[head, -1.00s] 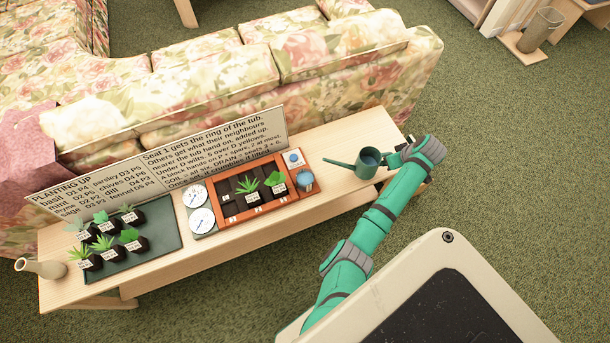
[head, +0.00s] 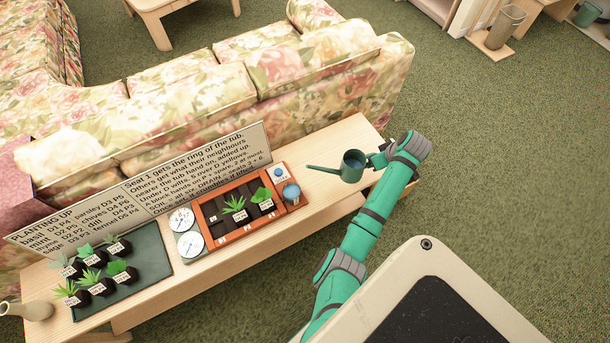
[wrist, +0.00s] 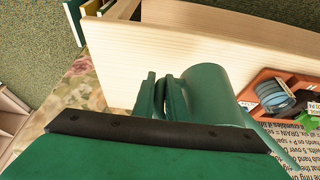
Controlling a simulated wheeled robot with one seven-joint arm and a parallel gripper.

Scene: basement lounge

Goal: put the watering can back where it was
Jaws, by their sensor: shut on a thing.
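The green watering can (head: 353,166) is over the right part of the wooden bench (head: 340,140) in the head view, its spout pointing left toward the planting tub (head: 225,226). It looks upright. My gripper (head: 377,160) comes from the right and is shut on the can's handle side. In the wrist view the can (wrist: 207,95) is in front of my gripper (wrist: 172,98), with the bench's pale wood behind it. I cannot tell whether its base touches the bench.
The orange-framed tub holds small plants, with a blue cup (head: 291,192) at its right end. Left are two white dials (head: 182,219), a dark tray (head: 140,290) with several potted herbs, and a vase (head: 28,310). A text board (head: 150,185) and flowered sofa (head: 200,100) stand behind.

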